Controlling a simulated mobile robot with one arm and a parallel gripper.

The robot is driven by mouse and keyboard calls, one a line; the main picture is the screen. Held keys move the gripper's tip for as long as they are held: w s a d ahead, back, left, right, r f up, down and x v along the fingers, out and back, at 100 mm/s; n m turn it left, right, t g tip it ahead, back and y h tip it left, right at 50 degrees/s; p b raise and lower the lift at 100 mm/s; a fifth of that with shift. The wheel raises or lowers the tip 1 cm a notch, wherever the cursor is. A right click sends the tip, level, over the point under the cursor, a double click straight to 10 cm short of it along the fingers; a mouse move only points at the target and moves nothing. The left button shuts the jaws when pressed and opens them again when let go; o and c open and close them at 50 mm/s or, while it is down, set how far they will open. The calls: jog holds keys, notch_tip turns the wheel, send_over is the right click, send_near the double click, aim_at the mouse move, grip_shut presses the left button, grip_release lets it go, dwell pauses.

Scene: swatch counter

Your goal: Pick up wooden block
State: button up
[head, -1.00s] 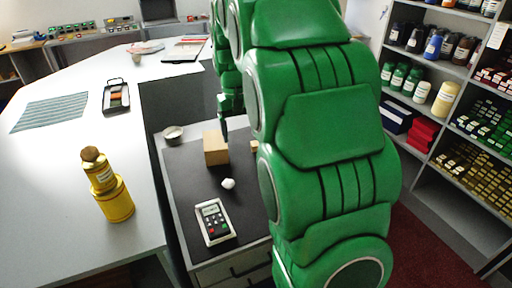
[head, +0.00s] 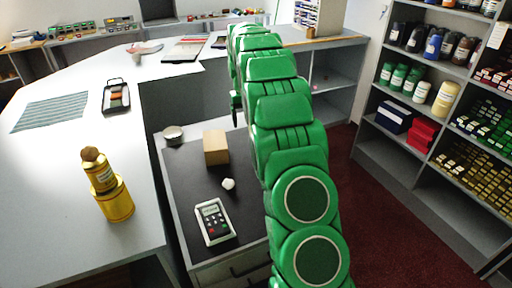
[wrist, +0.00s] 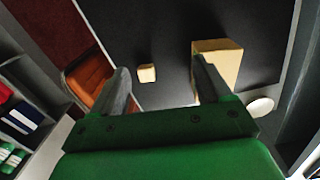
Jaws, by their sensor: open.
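A small pale wooden block (wrist: 147,73) lies on the dark counter top in the wrist view. It appears between my two fingers in the picture, beyond their tips and not touching them. My gripper (wrist: 160,65) is open and empty above the counter. A larger tan box-shaped block (wrist: 230,62) stands close by, to the right, partly behind the right finger. In the head view the larger block (head: 216,147) stands on the dark top left of my arm. There the small block is hidden behind my arm, and my gripper is mostly hidden too.
On the dark top (head: 185,190) are a round tin (head: 173,135), a white lump (head: 228,184) and a calculator-like device (head: 214,222). A gold bottle (head: 113,192) stands on the white counter (head: 60,200). An orange-brown object (wrist: 88,78) sits beside the counter edge. Shelves (head: 430,155) stand at right.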

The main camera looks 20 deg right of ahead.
jog(key=shift+m+t, duration=0.3)
jog(key=w+d+f, duration=0.3)
jog(key=f, duration=0.1)
jog(key=w+d+f, duration=0.2)
jog(key=w+f, duration=0.1)
jog(key=f, duration=0.2)
jog(key=w+d+f, duration=0.3)
jog(key=f, duration=0.1)
jog(key=shift+w+d+f, duration=0.15)
jog(key=shift+d+f, duration=0.1)
jog(key=shift+d, duration=0.1)
jog(key=shift+w+f, duration=0.2)
jog(key=shift+f, duration=1.8)
jog(key=shift+w+f, duration=0.15)
jog(key=shift+f, duration=1.85)
jog(key=shift+c, duration=0.2)
jog(key=c, duration=1)
jog(key=shift+r, duration=0.1)
